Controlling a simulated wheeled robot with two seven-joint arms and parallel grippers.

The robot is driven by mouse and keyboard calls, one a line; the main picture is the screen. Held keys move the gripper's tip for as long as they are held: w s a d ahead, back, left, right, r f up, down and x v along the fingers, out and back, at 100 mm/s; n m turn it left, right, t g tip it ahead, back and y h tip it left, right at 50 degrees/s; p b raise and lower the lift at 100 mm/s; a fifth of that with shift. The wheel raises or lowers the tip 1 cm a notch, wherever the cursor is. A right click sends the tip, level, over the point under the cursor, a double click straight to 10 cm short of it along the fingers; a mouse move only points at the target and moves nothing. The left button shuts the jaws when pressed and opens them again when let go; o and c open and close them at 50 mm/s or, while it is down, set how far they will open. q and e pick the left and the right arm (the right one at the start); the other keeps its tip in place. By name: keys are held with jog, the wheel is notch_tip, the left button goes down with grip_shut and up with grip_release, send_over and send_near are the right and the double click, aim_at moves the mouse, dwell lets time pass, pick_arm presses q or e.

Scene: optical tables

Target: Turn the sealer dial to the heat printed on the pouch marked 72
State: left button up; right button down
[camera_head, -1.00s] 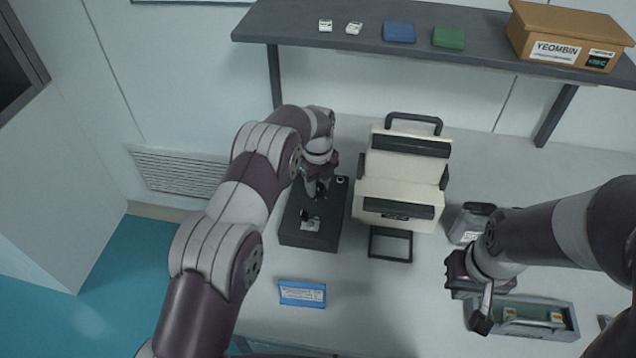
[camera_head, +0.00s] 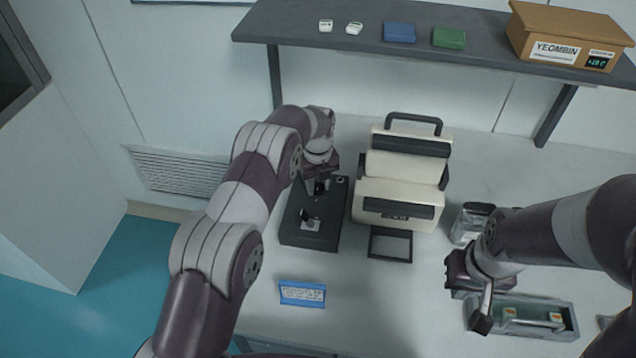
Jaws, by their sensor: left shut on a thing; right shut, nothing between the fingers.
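A dark control box (camera_head: 293,236) stands on the table left of the cream sealer-like machine (camera_head: 385,203). A small black lever (camera_head: 307,216) with a white plate sits on the box's near part. My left gripper (camera_head: 319,188) reaches down onto the far part of the box and is shut on what seems to be the dial, which the fingers hide. The dial's setting cannot be read. My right gripper (camera_head: 482,318) is shut and empty above the table at the right. No pouch marking 72 is readable.
A grey tray (camera_head: 574,325) with orange-marked items and a grey container (camera_head: 466,226) are at the right. A blue-edged card (camera_head: 302,293) lies in front. The shelf (camera_head: 285,25) above holds small white, blue and green items and a brown box (camera_head: 570,28).

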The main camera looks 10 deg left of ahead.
aim_at(317, 185)
pick_arm(q)
jog(key=o, duration=0.8)
jog(key=shift+w+r, duration=0.25)
jog(key=shift+r, duration=0.05)
jog(key=shift+o, duration=1.2)
jog(key=shift+s+f, duration=0.15)
notch_tip(317, 185, up, 13)
jog(key=p, duration=1)
jog(key=shift+f, duration=0.15)
